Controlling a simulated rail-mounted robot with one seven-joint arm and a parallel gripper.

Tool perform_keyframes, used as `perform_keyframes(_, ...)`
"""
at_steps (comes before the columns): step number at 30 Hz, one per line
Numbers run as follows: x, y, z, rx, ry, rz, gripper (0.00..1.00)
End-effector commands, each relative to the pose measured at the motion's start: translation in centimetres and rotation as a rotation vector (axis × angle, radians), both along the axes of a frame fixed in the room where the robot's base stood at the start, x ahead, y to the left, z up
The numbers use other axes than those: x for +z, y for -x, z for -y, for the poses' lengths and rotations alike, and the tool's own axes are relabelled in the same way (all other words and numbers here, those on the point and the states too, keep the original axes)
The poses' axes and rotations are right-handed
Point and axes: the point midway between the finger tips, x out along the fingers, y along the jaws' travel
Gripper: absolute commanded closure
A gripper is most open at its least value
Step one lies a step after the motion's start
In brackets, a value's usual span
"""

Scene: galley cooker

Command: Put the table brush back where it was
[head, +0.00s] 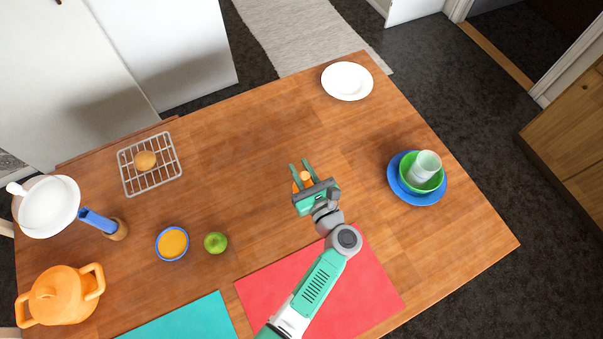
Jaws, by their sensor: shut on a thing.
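My gripper (300,167) is above the middle of the wooden table, with its fingers pointing toward the far side. It is shut on a small orange thing (305,176), which shows between and beside the fingers. The gripper hides much of this thing, so I cannot make out bristles or confirm that it is the table brush. No other thing in view is clearly a table brush. I cannot tell whether the held thing touches the table.
A green apple (215,242), a blue-rimmed bowl (172,244), a wire rack (128,178) with a bun, and an orange pot (62,296) are left. Stacked blue and green dishes (398,190) stand right; a white plate (347,81) lies far. A red mat (262,290) lies near.

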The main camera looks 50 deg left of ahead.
Motion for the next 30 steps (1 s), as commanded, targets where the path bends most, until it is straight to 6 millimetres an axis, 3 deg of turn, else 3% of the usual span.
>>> perform_keyframes(5, -3.2, 0.0, 0.0, 0.001, 0.001, 0.0, 1.0)
perform_keyframes(15, -3.5, 0.0, 0.0, 0.001, 0.0, 0.0, 1.0)
perform_keyframes(16, -3.5, 0.0, 0.0, 0.001, 0.0, 0.0, 0.76)
perform_keyframes(19, -3.4, 0.0, 0.0, 0.001, 0.0, 0.0, 0.56)
perform_keyframes(30, -2.9, 0.2, 0.7, -0.001, 0.001, 0.0, 0.56)
